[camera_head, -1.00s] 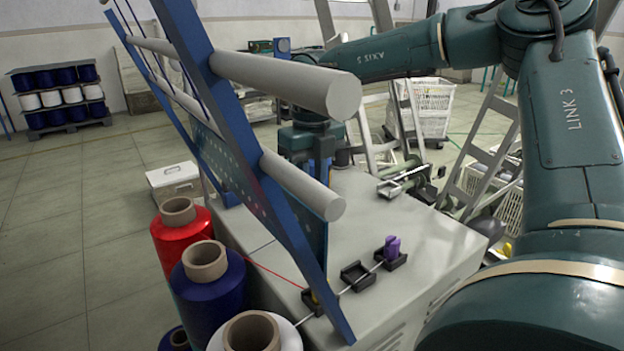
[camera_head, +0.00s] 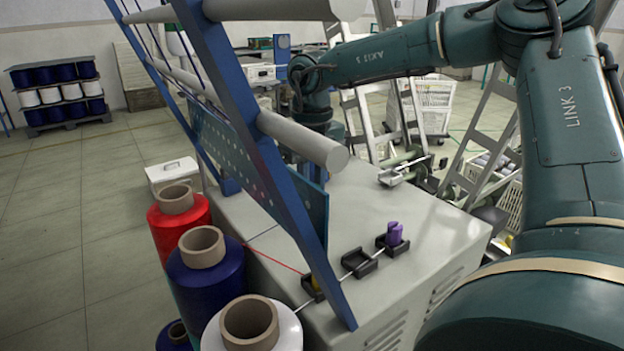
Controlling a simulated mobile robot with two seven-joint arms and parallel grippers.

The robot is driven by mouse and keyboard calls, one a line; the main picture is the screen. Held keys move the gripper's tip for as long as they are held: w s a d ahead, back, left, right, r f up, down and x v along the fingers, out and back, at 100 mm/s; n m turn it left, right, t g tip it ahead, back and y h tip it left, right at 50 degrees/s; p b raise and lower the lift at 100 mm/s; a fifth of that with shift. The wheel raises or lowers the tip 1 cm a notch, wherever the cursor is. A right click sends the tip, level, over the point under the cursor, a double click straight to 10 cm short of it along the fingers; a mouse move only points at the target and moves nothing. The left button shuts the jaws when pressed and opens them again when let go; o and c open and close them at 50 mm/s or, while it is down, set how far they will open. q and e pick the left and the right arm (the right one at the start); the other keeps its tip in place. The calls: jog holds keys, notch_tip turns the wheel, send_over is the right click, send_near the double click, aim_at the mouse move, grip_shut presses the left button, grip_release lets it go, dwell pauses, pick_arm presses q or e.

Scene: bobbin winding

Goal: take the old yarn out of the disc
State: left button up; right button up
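A second black bracket (camera_head: 358,262) looks empty. A third bracket (camera_head: 391,248) holds a purple piece (camera_head: 394,232). I cannot tell which part is the disc. My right arm reaches in from the right, and its wrist goes down behind the blue panel and grey roller; the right gripper is hidden there. My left gripper is not in view.
A blue frame (camera_head: 263,165) with grey rollers (camera_head: 302,138) crosses the view. Red (camera_head: 181,228), blue (camera_head: 208,279) and white (camera_head: 268,337) cones stand at its left. A white box (camera_head: 173,175) is on the floor behind. The machine top (camera_head: 400,213) is mostly clear.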

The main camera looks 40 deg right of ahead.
jog(key=shift+f, duration=0.2)
jog(key=shift+r, duration=0.1)
jog(key=shift+r+p, duration=0.85)
jog(key=shift+r, duration=0.65)
jog(key=shift+r, duration=0.1)
jog(key=shift+r+p, duration=0.95)
jog(key=shift+r, duration=0.45)
jog(key=shift+d, duration=0.1)
